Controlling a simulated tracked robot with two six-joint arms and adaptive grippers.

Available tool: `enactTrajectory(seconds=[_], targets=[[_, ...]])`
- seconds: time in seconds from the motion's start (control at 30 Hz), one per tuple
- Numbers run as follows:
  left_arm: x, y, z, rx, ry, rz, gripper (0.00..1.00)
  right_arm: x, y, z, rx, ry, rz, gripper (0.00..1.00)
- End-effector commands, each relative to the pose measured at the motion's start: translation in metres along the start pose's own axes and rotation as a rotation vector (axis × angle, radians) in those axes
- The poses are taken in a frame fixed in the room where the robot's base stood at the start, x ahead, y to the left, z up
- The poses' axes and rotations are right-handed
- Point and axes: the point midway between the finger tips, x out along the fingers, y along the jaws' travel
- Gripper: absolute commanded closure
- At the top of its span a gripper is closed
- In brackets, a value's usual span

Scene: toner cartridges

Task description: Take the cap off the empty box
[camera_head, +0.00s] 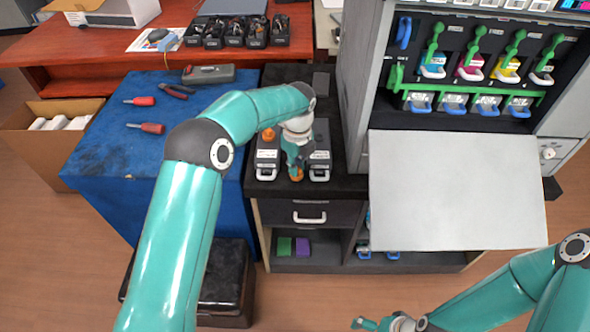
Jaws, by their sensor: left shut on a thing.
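Two dark boxes with white labels and white handles, a left one (267,160) and a right one (319,157), stand on the black cabinet top. I cannot tell which is the empty box. An orange cap-like piece (268,134) is at the back of the left box. My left gripper (297,171) points down between the boxes, shut on a small orange piece (297,177), probably a cap. The gripper hides much of it, and I cannot tell whether it touches a box. My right gripper (366,323) is low at the bottom edge, away from the boxes; its finger opening is unclear.
A printer with colored cartridges and green levers (470,65) stands at right, its pale front door (458,190) folded down. A blue-covered table (105,155) with screwdrivers and pliers is at left. Black bins (235,32) line the red desk behind.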

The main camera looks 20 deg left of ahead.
Motion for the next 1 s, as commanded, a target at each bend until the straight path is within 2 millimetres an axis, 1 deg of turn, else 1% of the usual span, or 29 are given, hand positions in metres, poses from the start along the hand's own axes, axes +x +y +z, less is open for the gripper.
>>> enactTrajectory(seconds=[0.03, 0.13, 0.5, 0.53, 0.67, 0.7, 1.0], targets=[[0.009, 0.001, 0.000, 0.000, 0.001, 0.002, 1.00, 0.000, 0.000, 0.000, 0.000, 0.000, 0.000, 0.03], [0.017, 0.000, 0.000, -0.002, 0.001, 0.000, 1.00, 0.001, 0.000, 0.000, 0.000, 0.000, 0.000, 0.03], [0.021, 0.000, 0.000, -0.002, 0.000, 0.000, 1.00, 0.002, 0.001, 0.000, 0.000, 0.000, 0.000, 0.03], [0.021, 0.000, 0.000, -0.002, 0.000, -0.001, 0.86, 0.002, 0.001, 0.000, 0.000, 0.000, 0.000, 0.03], [0.021, 0.001, 0.000, -0.002, 0.000, 0.000, 0.64, 0.001, 0.000, 0.000, 0.000, 0.000, 0.000, 0.03], [0.021, 0.001, 0.000, -0.002, 0.000, 0.000, 0.62, 0.001, 0.000, 0.000, 0.000, 0.000, 0.000, 0.03], [0.019, 0.001, 0.000, -0.002, 0.000, -0.001, 0.62, 0.000, 0.000, 0.000, 0.000, 0.000, 0.000, 0.03]])
